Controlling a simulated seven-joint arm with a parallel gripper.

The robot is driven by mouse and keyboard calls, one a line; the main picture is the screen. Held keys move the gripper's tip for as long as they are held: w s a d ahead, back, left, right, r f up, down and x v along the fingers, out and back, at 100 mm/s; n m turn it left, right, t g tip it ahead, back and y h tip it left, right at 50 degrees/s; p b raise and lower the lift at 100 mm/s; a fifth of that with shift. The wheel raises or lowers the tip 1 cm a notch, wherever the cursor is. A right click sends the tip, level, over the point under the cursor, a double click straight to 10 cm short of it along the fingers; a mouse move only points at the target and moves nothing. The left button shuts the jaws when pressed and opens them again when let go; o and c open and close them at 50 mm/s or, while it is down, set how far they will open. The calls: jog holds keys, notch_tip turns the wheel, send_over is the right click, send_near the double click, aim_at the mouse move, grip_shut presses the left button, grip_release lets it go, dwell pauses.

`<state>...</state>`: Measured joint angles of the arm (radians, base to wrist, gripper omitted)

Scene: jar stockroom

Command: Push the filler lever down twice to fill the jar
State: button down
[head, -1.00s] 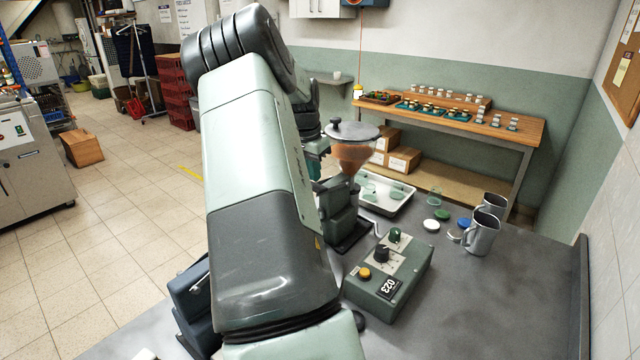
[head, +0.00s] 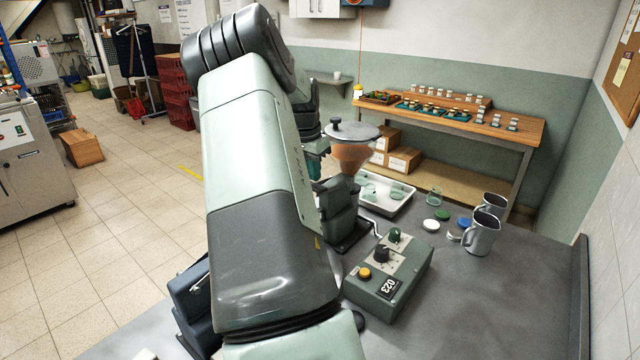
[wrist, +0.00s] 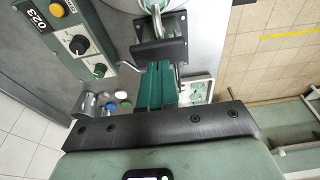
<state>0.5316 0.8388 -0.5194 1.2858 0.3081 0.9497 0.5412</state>
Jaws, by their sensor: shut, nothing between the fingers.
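The filler's hopper (head: 352,157) stands behind my arm in the head view. It is a funnel with a grey lid and orange-brown contents. My arm covers much of the filler's body (head: 338,205). In the wrist view my gripper (wrist: 158,68) has its green fingers together, with nothing between them. A bright metal rod (wrist: 157,22) on a dark bracket (wrist: 160,52) lies just beyond the fingertips. I cannot tell whether this rod is the lever, or whether the fingers touch the bracket. I cannot make out a jar under the filler.
A green control box (head: 388,275) reading 023 stands in front of the filler. A white tray (head: 408,203), a clear glass jar (head: 433,197), several lids and two metal jugs (head: 482,236) are to the right. Bare grey tabletop (head: 500,310) lies at the front right.

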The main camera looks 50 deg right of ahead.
jog(key=shift+f, duration=0.1)
dwell(0.3)
jog(key=shift+a+f, duration=0.15)
jog(key=shift+f, duration=1.5)
jog(key=shift+a+f, duration=0.15)
jog(key=shift+f, duration=1.5)
jog(key=shift+r, duration=0.1)
jog(key=shift+r, duration=3.3)
jog(key=shift+a+f, duration=0.15)
jog(key=shift+f, duration=1.6)
jog(key=shift+a+f, duration=0.1)
jog(key=shift+f, duration=1.6)
jog(key=shift+r, duration=0.1)
